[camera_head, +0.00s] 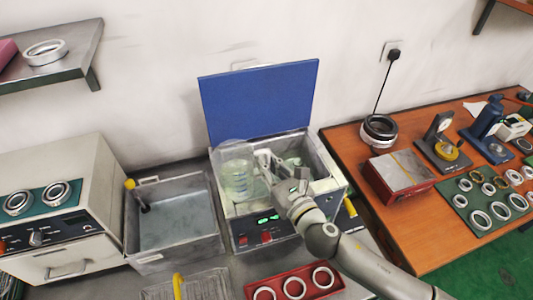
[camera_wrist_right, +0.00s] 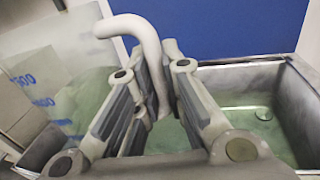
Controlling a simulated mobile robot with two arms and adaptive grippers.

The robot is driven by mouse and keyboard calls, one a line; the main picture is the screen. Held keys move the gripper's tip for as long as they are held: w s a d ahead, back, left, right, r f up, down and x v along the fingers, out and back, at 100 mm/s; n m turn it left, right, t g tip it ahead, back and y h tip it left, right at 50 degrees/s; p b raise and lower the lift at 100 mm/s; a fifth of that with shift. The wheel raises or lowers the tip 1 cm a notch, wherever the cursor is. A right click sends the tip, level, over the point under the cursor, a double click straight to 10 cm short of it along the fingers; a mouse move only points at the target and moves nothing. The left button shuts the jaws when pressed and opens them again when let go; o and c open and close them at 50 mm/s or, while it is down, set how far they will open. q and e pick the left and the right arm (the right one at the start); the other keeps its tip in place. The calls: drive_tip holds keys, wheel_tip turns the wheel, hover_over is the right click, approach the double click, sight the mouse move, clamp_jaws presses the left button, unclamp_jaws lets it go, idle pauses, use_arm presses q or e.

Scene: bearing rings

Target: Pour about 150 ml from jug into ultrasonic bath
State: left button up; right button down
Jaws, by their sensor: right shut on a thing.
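The jug (camera_head: 237,178) is clear, with pale green liquid in it. It is held over the left part of the ultrasonic bath (camera_head: 333,188), looking upright or only slightly tilted. My right gripper (camera_head: 284,176) is shut on the jug's handle, to the right of the jug. In the right wrist view the pale curved handle (camera_wrist_right: 150,45) passes between the fingers (camera_wrist_right: 150,105), and the jug's wall with blue marks (camera_wrist_right: 42,102) is at the left. The bath's blue lid (camera_head: 260,98) stands open. Greenish liquid shows in its basin (camera_wrist_right: 225,75). My left gripper is not in view.
A grey metal tank (camera_head: 175,253) with a yellow-handled tool (camera_head: 136,196) stands left of the bath. A red tray of rings (camera_head: 330,290) is in front. A red box (camera_head: 400,178) sits on the wooden table at the right. A wall shelf (camera_head: 75,68) is at upper left.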

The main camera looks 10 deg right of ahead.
drive_tip(key=shift+s+r, duration=0.1)
drive_tip(key=shift+r, duration=0.1)
drive_tip(key=shift+d, duration=0.1)
drive_tip(key=shift+m, duration=0.3)
drive_tip(key=shift+d+m+g+p, duration=0.2)
drive_tip(key=shift+m+g+p, duration=0.1)
drive_tip(key=shift+m+p, duration=0.35)
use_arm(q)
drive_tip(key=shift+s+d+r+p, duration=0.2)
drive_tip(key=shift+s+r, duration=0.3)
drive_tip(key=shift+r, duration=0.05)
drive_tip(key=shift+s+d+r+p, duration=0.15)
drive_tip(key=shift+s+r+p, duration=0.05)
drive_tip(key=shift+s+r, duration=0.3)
use_arm(e)
wheel_tip(320, 180, down, 3)
drive_tip(key=m+g, duration=0.1)
drive_tip(key=m, duration=0.2)
drive_tip(key=m+g, duration=0.2)
drive_tip(key=m, duration=0.2)
drive_tip(key=shift+f+y, duration=0.2)
drive_tip(key=shift+y, duration=0.1)
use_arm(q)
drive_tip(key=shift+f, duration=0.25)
use_arm(e)
drive_tip(key=shift+s+a+f+m, duration=0.1)
drive_tip(key=shift+a+f+m, duration=0.3)
drive_tip(key=shift+m, duration=0.35)
